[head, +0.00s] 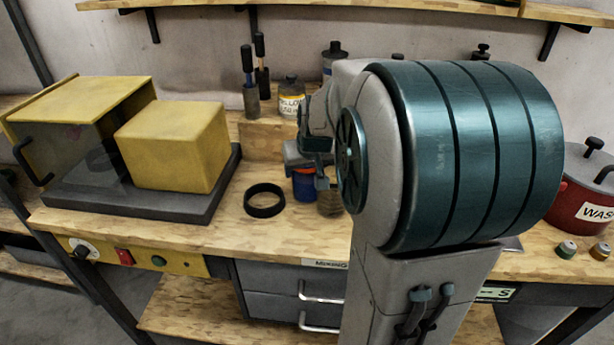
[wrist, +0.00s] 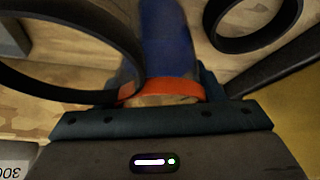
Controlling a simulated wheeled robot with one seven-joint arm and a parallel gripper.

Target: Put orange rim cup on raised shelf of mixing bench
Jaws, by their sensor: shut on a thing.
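The orange rim cup (head: 304,188) is blue with an orange band and stands low on the bench, partly behind my arm. In the wrist view its blue body (wrist: 168,38) and orange rim (wrist: 165,90) lie between the fingers. My gripper (head: 308,166) is shut on this cup near its rim. The fingers also show in the wrist view (wrist: 163,88). The raised shelf (head: 262,138) is a wooden step at the back of the mixing bench (head: 190,231). I cannot tell whether the cup touches the benchtop.
A brownish container (head: 330,201) stands close right of the cup. A black ring (head: 265,200) lies to the left, beside a yellow box (head: 175,146). Dark-handled tools (head: 250,92) and a labelled jar (head: 291,97) occupy parts of the shelf. A red pot (head: 583,205) stands far right.

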